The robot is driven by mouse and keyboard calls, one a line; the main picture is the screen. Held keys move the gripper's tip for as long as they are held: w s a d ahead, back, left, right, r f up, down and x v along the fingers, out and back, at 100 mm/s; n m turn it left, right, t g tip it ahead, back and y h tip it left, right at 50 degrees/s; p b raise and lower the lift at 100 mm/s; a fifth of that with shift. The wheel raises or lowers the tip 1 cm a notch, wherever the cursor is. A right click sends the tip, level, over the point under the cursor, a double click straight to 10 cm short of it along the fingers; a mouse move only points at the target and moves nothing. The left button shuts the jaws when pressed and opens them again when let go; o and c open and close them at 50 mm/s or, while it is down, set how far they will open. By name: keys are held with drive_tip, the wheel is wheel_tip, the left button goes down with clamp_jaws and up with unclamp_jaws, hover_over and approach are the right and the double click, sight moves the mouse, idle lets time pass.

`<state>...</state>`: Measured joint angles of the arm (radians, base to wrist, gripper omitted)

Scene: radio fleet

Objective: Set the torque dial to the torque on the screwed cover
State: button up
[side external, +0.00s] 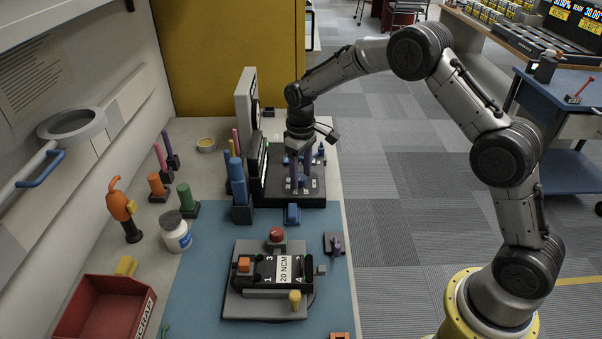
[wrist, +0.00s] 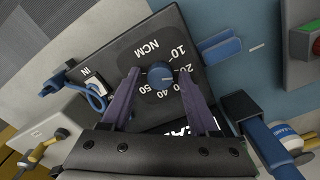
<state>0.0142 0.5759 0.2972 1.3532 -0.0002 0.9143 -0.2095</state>
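The blue torque dial (wrist: 161,75) sits on a dark panel marked NCM, with a scale from 10 to 50. A small pale mark shows on the dial, but I cannot tell exactly which number it points to. My gripper (wrist: 159,73) is open, with one purple finger on each side of the dial; I cannot tell whether they touch it. In the side view my gripper (side external: 294,184) points down over the black tester (side external: 308,201), hiding the dial. The screwed cover (side external: 264,270) carries a white label (side external: 284,269) reading 20 NCM and corner numbers 1, 3 and 4.
The cover's unit rests on a grey plate (side external: 240,307) on the blue mat (side external: 200,290). A blue block (side external: 292,214) stands in front of the tester, and blue cylinders (side external: 238,185) stand left of it. A red scrap bin (side external: 95,310) is at the front left.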

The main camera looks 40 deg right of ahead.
drive_tip(key=shift+o, duration=0.2)
wheel_tip(320, 180, up, 14)
idle(0.6)
drive_tip(key=shift+f, duration=0.1)
wheel_tip(320, 180, up, 10)
drive_tip(key=f+t, duration=0.1)
drive_tip(key=t, duration=0.1)
hover_over(301, 177)
drive_tip(key=s, duration=0.4)
drive_tip(key=s+r+t, duration=0.2)
drive_tip(key=s+r, duration=0.5)
drive_tip(key=s, duration=0.6)
drive_tip(key=s+f+m, duration=0.1)
drive_tip(key=s+f, duration=0.4)
drive_tip(key=s, duration=0.3)
drive_tip(key=s+f+m+t, duration=0.1)
drive_tip(key=s+f, duration=0.4)
drive_tip(key=s, duration=0.4)
drive_tip(key=shift+s+a+f+t, duration=0.15)
drive_tip(key=shift+s+a+t, duration=0.05)
drive_tip(key=shift+a+t, duration=0.15)
